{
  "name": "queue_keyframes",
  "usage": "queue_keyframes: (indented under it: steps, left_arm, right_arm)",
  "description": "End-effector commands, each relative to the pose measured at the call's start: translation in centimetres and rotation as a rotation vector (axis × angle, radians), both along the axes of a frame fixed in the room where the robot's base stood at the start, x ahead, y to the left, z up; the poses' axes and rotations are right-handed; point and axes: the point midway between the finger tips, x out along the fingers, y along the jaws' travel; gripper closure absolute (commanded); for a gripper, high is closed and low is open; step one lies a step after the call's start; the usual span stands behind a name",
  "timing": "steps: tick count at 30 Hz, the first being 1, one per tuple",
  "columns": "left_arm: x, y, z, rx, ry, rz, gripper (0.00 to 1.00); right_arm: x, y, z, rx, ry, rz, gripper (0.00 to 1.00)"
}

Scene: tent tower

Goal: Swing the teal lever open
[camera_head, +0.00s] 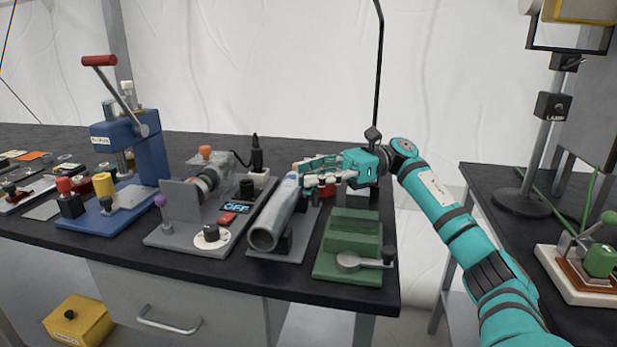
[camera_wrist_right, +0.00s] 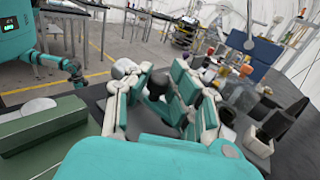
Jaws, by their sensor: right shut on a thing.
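My right gripper (camera_head: 310,178) reaches in from the right over the far end of a grey tube (camera_head: 273,218) on a grey baseplate. Its jaws are shut on a part there that they mostly hide. This part sits where the teal lever seems to be; my fingers are teal too, so I cannot trace the lever's outline or its angle. In the right wrist view, the fingers (camera_wrist_right: 160,95) close around a dark piece (camera_wrist_right: 156,84). My left gripper does not show in the head view.
A green block fixture (camera_head: 352,235) with a round grey pad stands right of the tube. A unit with an OFF display (camera_head: 236,208) and a blue press (camera_head: 130,160) stand to the left. A separate table (camera_head: 500,215) is at the right, across a gap.

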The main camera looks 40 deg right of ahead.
Motion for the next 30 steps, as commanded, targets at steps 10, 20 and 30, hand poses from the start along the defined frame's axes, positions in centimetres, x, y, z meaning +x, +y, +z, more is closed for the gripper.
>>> queue_keyframes:
  steps: [10, 20, 30]
  left_arm:
    - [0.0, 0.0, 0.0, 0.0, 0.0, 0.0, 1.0]
    - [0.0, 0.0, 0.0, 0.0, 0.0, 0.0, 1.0]
    - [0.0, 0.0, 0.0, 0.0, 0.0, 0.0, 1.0]
  right_arm:
    - [0.0, -0.1, 0.3, 0.004, -0.004, -0.004, 0.63]
    - [0.0, -0.1, 0.1, 0.002, -0.001, -0.002, 0.54]
    - [-1.1, -5.0, 0.3, 0.004, -0.003, -0.007, 0.54]
